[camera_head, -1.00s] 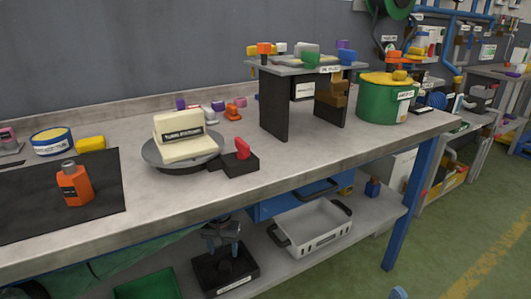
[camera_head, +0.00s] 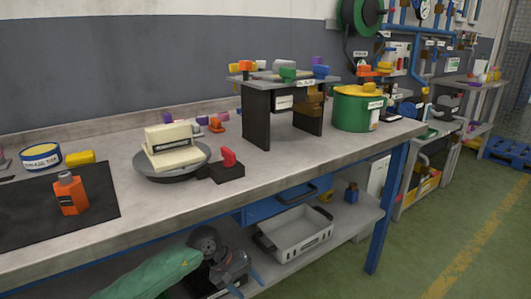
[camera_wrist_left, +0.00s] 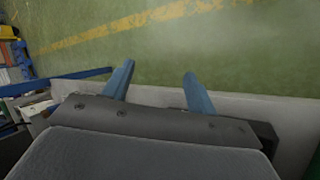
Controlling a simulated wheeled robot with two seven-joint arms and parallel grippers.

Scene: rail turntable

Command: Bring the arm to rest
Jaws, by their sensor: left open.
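My left arm (camera_head: 155,273), with a green sleeve-like link, comes in from the lower left of the head view, in front of the workbench (camera_head: 290,178). My left gripper (camera_head: 244,281) is at the bench's front, below the top's edge, and hides part of the lower shelf. Its blue fingers point down and to the right. In the left wrist view the two fingers of the left gripper (camera_wrist_left: 158,84) stand apart with nothing between them, green floor beyond. My right gripper is in neither view.
The bench holds a dark round turntable (camera_head: 145,170) with a cream block, an orange bottle (camera_head: 70,194), a small raised stand (camera_head: 257,120) and a green pot (camera_head: 358,112). A white tray (camera_head: 294,235) lies on the lower shelf. The floor (camera_head: 445,215) at right is clear.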

